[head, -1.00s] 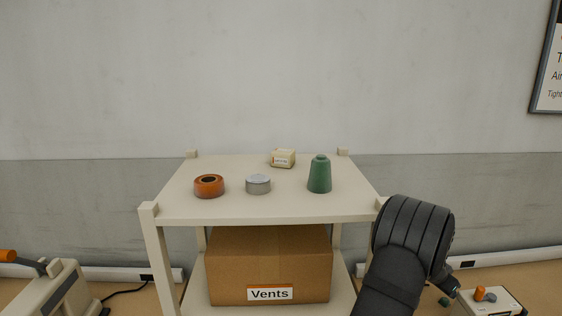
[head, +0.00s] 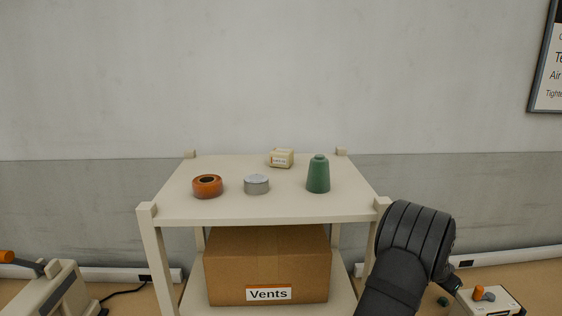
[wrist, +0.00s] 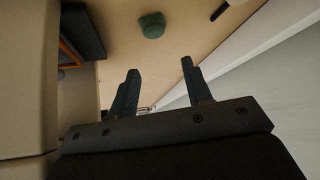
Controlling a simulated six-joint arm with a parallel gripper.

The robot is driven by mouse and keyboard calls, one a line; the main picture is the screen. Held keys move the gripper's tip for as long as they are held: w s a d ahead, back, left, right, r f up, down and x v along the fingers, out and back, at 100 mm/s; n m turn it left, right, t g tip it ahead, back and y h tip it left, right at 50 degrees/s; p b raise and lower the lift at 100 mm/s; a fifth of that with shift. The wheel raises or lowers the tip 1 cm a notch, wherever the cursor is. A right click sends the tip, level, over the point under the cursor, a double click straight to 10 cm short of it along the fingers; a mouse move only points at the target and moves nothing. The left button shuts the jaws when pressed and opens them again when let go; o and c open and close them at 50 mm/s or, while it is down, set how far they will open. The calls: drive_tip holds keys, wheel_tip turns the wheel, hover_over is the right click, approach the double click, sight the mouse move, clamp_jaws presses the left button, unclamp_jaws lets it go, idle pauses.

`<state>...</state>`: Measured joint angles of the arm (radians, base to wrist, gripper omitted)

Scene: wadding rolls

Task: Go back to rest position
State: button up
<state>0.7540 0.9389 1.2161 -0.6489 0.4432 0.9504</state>
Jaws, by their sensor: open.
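My gripper (wrist: 160,82) shows in the wrist view with its two dark fingers spread apart and nothing between them. It is over the tan worktop (wrist: 115,60), with a small green object (wrist: 152,25) lying beyond the fingertips. The same small green object (head: 442,301) seems to show low on the right of the head view.
A cardboard "Vents" box (head: 267,262) is below. A device with an orange knob (head: 490,300) stands right of my arm.

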drive_tip(key=w+a+r+n+t, duration=0.1)
drive_tip(key=w+a+r, duration=0.2)
drive_tip(key=r, duration=1.1)
drive_tip(key=w+a+r+n+t, duration=0.1)
drive_tip(key=w+a+r+n, duration=0.1)
drive_tip(key=r, duration=1.3)
drive_tip(key=w+a+r+n+t+y, duration=0.1)
drive_tip(key=w+a+r+n+y, duration=0.2)
drive_tip(key=a+r, duration=0.5)
drive_tip(key=w+a+r+n+t+y, duration=0.1)
drive_tip(key=w+a+r+n, duration=0.25)
drive_tip(key=a+r, duration=0.55)
drive_tip(key=w+a+n+y, duration=0.1)
drive_tip(key=a, duration=0.6)
drive_tip(key=w+a+n+y, duration=0.1)
drive_tip(key=w+a, duration=0.1)
drive_tip(key=a, duration=0.6)
drive_tip(key=w+a+n+y, duration=0.1)
drive_tip(key=w+a+n, duration=0.1)
drive_tip(key=a, duration=0.5)
drive_tip(key=shift+a+t, duration=0.25)
drive_tip(key=shift+t, duration=0.15)
